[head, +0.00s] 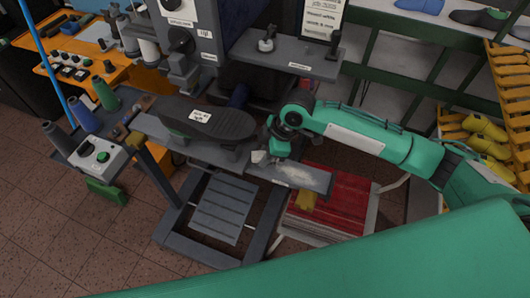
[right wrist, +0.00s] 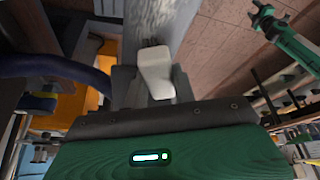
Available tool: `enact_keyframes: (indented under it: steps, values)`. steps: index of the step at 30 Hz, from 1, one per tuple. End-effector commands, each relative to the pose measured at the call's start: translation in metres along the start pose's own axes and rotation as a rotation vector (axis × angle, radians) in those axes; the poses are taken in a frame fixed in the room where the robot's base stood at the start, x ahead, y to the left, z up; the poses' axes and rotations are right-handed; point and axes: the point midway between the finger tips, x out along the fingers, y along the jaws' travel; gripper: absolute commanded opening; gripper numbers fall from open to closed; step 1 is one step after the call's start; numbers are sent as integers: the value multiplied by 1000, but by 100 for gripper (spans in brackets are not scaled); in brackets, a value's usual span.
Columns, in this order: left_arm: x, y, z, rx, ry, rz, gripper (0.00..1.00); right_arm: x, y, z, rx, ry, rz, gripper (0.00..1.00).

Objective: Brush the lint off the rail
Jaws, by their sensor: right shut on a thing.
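The grey rail (head: 300,177) sticks out to the right at the front of the machine, with pale lint on its top. It also shows in the right wrist view (right wrist: 155,18). My right gripper (head: 272,152) is over the rail's left end. It is shut on a pale brush (head: 258,157), which also shows in the right wrist view (right wrist: 155,75). Dark bristles show at the brush's far end, close to the rail; I cannot tell whether they touch it. My left gripper (right wrist: 264,12) shows small and far off in the right wrist view; its jaws are unclear.
A dark shoe last (head: 215,122) with a white label lies left of my right gripper. A red stack (head: 335,208) is below the rail. A grey shelf (head: 285,58) is above and behind. Thread cones and a control box (head: 97,157) stand at left.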

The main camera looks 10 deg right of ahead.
Motion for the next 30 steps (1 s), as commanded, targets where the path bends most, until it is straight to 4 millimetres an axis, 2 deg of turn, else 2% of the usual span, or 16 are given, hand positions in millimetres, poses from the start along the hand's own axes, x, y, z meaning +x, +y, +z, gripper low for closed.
enact_keyframes:
  steps: [30]
  values:
    - [4,0,0,0,1,0,48,16,0,8,0,0,0,0]
